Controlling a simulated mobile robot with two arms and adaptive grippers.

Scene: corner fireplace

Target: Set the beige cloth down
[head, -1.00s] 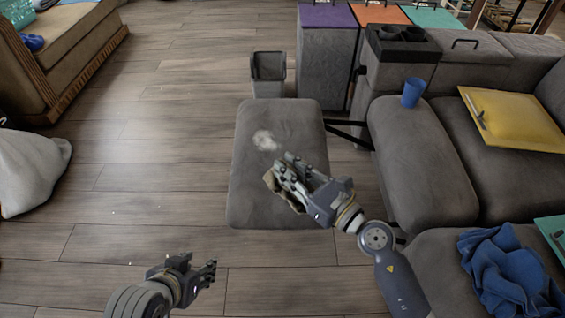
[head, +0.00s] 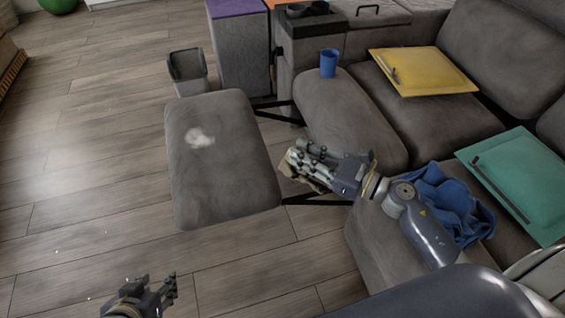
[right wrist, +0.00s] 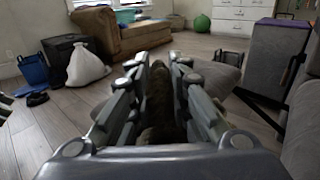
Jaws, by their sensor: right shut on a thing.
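My right gripper (head: 297,158) is shut on the beige cloth (head: 293,174). It holds the cloth in the air over the gap between the grey ottoman (head: 222,190) and the sofa. The cloth is mostly hidden by the fingers in the head view. In the right wrist view a brownish strip of the cloth (right wrist: 159,88) shows between the two fingers. My left gripper (head: 158,288) is low at the left over the floor, with its fingers apart and nothing seen between them.
A pale smudge (head: 199,137) marks the ottoman top. A grey bin (head: 188,72) stands behind it. The sofa holds a blue cup (head: 328,63), a yellow board (head: 425,72), a teal board (head: 520,185) and a blue cloth (head: 455,205).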

